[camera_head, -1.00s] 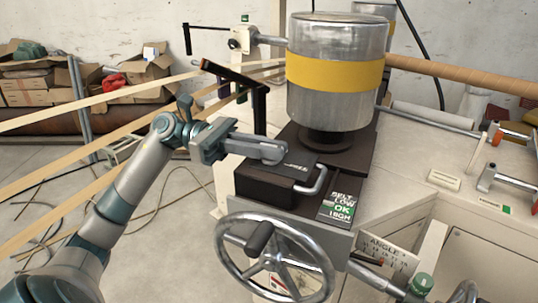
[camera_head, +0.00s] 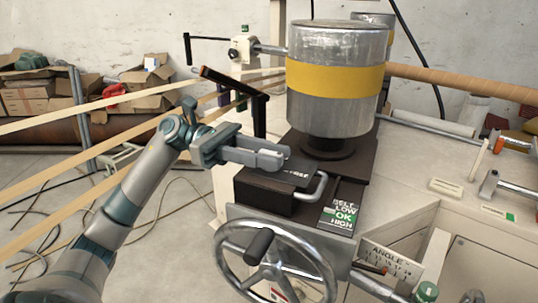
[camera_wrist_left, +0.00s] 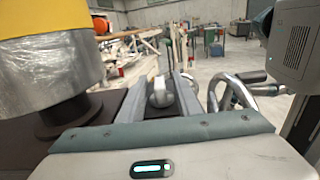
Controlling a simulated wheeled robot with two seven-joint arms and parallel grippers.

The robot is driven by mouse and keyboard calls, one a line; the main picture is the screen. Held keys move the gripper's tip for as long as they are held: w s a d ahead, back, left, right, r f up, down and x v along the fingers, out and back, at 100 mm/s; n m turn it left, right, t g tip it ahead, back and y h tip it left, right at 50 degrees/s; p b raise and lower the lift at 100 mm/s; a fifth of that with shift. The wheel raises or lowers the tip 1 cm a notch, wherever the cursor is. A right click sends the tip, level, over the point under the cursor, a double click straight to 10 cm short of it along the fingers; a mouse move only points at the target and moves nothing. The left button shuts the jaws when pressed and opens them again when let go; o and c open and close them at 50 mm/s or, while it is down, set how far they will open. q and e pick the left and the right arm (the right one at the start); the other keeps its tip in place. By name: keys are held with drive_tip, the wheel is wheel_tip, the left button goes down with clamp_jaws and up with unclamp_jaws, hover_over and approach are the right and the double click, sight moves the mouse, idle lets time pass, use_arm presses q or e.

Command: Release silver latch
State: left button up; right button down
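The silver latch is a bent bar (camera_head: 316,190) on the dark block below the metal drum in the head view. My left gripper (camera_head: 275,160) is just above and to the left of it, over the dark block. In the left wrist view, a rounded silver piece (camera_wrist_left: 161,94) shows in the gap between the two fingers of my left gripper (camera_wrist_left: 163,85), with the fingers apart. I cannot tell whether this piece is the latch or whether the fingers touch it. My right gripper is not in view.
A metal drum with a yellow band (camera_head: 335,77) stands behind the dark block. A handwheel (camera_head: 275,262) is in front, below the block. A label plate (camera_head: 343,208) lies to the right. Tan strips (camera_head: 100,110) run across the left side.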

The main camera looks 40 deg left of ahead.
use_arm(q)
drive_tip(key=shift+a, duration=0.15)
